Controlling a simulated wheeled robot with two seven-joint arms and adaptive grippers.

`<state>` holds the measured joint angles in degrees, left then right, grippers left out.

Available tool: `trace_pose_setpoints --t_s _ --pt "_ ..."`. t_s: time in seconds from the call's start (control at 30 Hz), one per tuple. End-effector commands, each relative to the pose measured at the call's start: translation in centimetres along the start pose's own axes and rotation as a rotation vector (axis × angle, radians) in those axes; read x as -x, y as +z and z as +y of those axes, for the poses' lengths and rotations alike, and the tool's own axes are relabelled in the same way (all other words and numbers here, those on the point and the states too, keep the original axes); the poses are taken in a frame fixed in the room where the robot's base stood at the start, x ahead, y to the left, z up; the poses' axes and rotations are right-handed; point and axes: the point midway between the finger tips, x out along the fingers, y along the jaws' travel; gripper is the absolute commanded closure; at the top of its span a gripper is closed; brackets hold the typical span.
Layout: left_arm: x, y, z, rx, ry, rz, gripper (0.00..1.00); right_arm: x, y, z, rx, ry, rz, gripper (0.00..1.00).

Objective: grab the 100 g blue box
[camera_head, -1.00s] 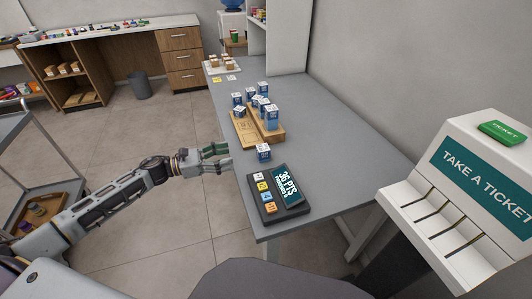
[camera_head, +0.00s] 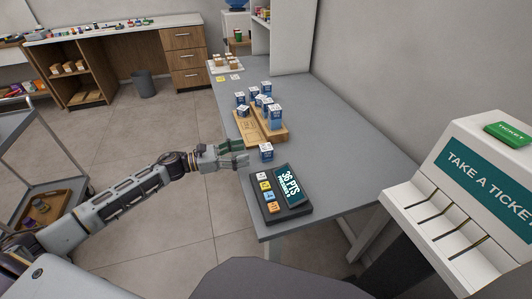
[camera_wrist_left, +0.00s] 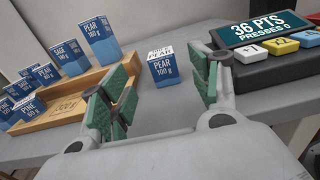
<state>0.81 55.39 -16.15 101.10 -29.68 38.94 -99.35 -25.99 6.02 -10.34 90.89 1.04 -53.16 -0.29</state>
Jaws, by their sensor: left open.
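The blue box with a white top, labelled PEAR 100 g (camera_wrist_left: 163,67), stands upright and alone on the grey counter. In the head view the same blue box (camera_head: 266,153) stands between the wooden tray and the points device. My left gripper (camera_head: 243,153) is open beside it, at the counter's left edge. In the left wrist view the open green-padded fingers of my left gripper (camera_wrist_left: 160,100) frame the box from either side, with the box a little beyond them and not touched. My right gripper is not in view.
A wooden tray (camera_head: 248,131) with several other blue boxes stands behind. One box there (camera_wrist_left: 99,41) is also labelled PEAR. The points device (camera_head: 287,210) with coloured buttons stands in front, and its screen reads 36 PTS. The grey counter (camera_head: 335,150) is clear to the right.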

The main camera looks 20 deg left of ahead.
Motion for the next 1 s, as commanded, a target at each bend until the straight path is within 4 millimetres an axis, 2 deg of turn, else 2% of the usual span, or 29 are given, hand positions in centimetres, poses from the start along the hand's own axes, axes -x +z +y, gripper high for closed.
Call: trace_pose_setpoints --t_s 0.53,1.0 --pt "-3.8 0.1 0.0 -0.001 0.000 0.000 0.38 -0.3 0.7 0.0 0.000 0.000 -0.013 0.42" --pt "-4.2 0.0 0.0 -0.001 0.000 0.001 0.38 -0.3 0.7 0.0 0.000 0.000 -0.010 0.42"
